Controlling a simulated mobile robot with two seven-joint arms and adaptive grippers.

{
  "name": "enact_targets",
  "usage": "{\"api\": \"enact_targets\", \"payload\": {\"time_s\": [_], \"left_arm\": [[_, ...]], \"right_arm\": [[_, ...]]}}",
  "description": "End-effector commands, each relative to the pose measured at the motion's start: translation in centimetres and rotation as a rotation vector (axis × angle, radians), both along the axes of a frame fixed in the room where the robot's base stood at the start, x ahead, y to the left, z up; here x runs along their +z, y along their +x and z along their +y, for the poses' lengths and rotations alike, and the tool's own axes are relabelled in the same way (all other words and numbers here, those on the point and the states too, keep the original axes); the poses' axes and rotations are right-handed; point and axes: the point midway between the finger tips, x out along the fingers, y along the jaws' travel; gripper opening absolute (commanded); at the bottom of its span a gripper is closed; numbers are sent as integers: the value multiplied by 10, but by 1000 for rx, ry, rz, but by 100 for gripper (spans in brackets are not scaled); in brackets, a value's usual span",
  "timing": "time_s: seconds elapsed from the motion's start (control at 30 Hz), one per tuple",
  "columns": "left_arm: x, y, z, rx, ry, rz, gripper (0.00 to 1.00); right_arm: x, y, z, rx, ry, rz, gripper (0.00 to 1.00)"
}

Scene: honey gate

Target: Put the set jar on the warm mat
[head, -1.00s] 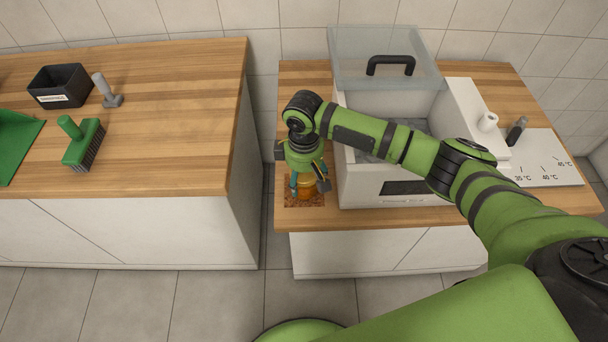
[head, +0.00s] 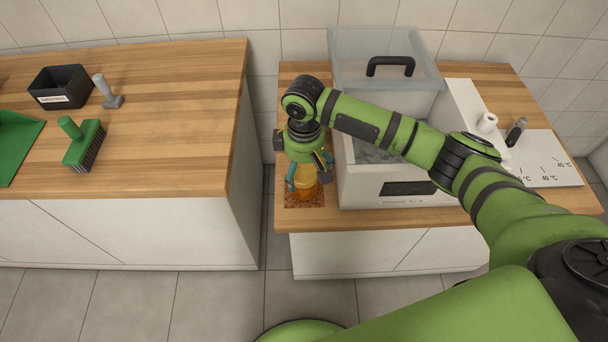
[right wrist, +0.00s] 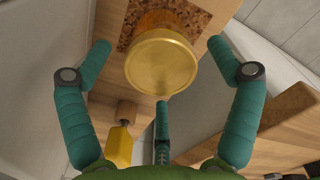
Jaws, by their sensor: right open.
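The jar (head: 306,186) holds something amber and stands on the brown speckled mat (head: 292,204) at the front left corner of the right counter. In the right wrist view its round gold lid (right wrist: 161,62) faces me, with the mat (right wrist: 196,15) beneath. My right gripper (head: 308,184) is above the jar, pointing down. Its teal fingers are spread wide around the lid, and in the right wrist view gaps show between the fingers (right wrist: 160,60) and the lid. My left gripper is out of view.
A white bath with a clear lid (head: 385,85) stands right of the jar, close to my arm. A temperature plate (head: 545,172) lies farther right. A gap separates the left counter, which holds a black bin (head: 60,86) and a green brush (head: 84,146).

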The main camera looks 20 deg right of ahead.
Motion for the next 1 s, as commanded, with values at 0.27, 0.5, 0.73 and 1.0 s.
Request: {"api": "enact_targets", "payload": {"time_s": [0.27, 0.5, 0.73, 1.0], "left_arm": [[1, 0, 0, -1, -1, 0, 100], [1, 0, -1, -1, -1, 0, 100], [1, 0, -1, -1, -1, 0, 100], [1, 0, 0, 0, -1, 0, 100]], "right_arm": [[60, 1, 1, 0, 2, -4, 91], [84, 0, 1, 0, 1, -1, 91], [86, 0, 1, 0, 1, 1, 91], [86, 0, 1, 0, 1, 1, 91]]}}
